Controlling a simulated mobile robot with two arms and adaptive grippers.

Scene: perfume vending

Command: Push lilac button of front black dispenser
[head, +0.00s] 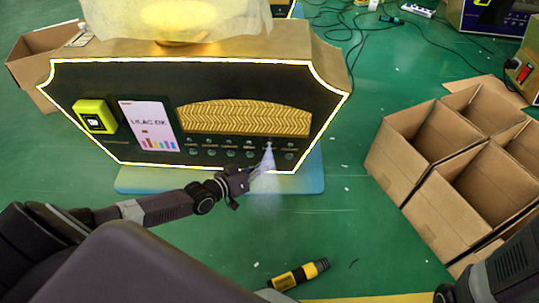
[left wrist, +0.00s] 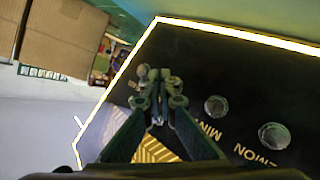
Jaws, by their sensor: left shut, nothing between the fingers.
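The front black dispenser (head: 270,85) has a glowing edge, and its screen (head: 147,127) reads "LILAC OK". A row of round buttons runs below the gold chevron panel (head: 245,117). A pale spray cone (head: 267,160) shows near the right end of the row. My left gripper (head: 256,171) is shut and empty, close to the lower right of the dispenser front. In the left wrist view its fingertips (left wrist: 157,72) are beside a round button (left wrist: 141,72), partly hidden; its label and any contact cannot be told. Buttons labelled MINT (left wrist: 215,105) and LEMON (left wrist: 273,135) lie to the right.
Open cardboard boxes (head: 408,165) stand at the right, and another box (head: 30,62) is at the left back. A yellow and black cylinder (head: 298,274) lies on the green floor. Cables (head: 345,35) lie at the back. The floor between the dispenser and the right boxes is mostly clear.

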